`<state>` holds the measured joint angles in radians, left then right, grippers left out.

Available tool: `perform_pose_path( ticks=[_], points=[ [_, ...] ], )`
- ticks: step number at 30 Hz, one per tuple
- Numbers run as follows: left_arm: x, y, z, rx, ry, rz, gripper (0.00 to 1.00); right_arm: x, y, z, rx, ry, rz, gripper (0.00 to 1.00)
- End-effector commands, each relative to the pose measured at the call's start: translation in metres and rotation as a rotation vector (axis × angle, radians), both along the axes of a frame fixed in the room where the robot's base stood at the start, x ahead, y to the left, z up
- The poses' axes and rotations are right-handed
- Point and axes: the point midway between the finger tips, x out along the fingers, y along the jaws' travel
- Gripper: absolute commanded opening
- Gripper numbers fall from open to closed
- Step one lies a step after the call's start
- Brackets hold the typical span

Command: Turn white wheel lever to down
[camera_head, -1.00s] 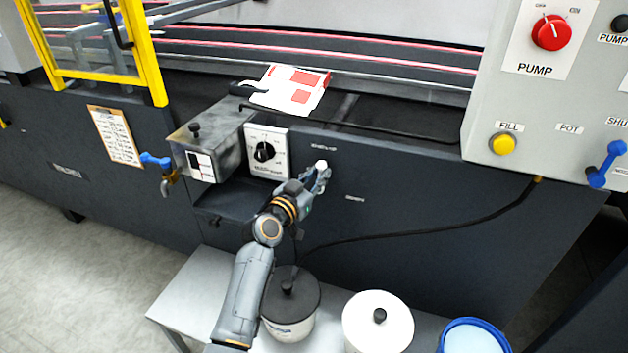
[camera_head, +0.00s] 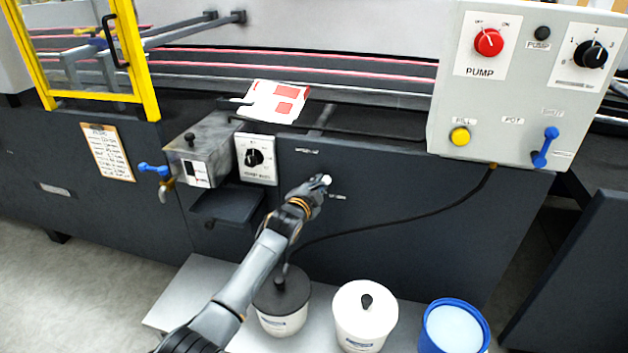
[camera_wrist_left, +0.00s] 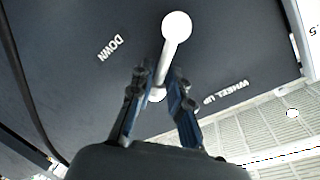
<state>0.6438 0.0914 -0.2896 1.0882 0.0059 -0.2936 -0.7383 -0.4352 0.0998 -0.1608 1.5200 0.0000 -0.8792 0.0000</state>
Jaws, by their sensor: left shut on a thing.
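The white wheel lever (camera_head: 326,180) sticks out of the dark machine front, between an upper printed label (camera_head: 307,151) and a lower one (camera_head: 338,196). In the left wrist view, its round white knob (camera_wrist_left: 176,27) stands beyond the fingertips. The DOWN label (camera_wrist_left: 111,47) is to its left and the WHEEL UP label (camera_wrist_left: 225,96) to its lower right. My left gripper (camera_head: 319,186) is at the lever, and its fingers (camera_wrist_left: 162,88) are shut on the lever's shaft, partly hiding its base. My right gripper is not in view.
A grey bench (camera_head: 180,300) below carries a dark-lidded pot (camera_head: 282,318), a white-lidded pot (camera_head: 365,325) and a blue-rimmed bucket (camera_head: 430,345). A black cable (camera_head: 420,226) runs across the machine front. A control box (camera_head: 440,100) is at right, a glue tank (camera_head: 215,140) at left.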

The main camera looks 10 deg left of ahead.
Motion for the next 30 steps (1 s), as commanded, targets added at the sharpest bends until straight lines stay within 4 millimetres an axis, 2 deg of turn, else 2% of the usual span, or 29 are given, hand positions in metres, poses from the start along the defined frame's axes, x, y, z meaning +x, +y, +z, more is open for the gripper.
perform_pose_path(
  ticks=[6, 15, 30],
  points=[
    [-0.001, -0.008, -0.009, 0.188, -0.007, -0.004, 0.0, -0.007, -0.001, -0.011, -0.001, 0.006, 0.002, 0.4],
    [-0.001, -0.011, -0.021, 0.379, -0.013, -0.004, 0.0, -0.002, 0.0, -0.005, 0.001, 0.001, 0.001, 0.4],
    [-0.001, -0.013, -0.025, 0.473, -0.017, -0.005, 0.0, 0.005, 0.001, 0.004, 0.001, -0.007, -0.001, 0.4]
  ],
)
